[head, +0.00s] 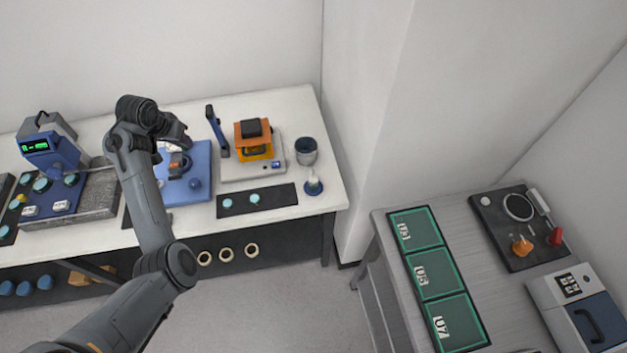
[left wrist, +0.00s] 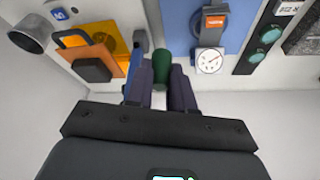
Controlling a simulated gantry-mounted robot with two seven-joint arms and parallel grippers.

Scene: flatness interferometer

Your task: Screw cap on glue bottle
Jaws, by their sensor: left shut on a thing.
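My left gripper (left wrist: 160,93) is shut on a dark green cylinder (left wrist: 161,70), which shows between its two fingers in the left wrist view. I cannot tell from its shape whether this is the cap or another part. In the head view my left gripper (head: 180,138) is over the blue mat (head: 198,160), and the green piece is hidden there. A small bottle-like thing with a pale top on a round blue base (head: 313,185) stands at the right front of the white bench, apart from my gripper; it seems to be the glue bottle. My right gripper is not in view.
A black strip with teal discs (head: 256,199) lies in front. A blue instrument (head: 50,150) is at left. A second table (head: 480,290) stands right.

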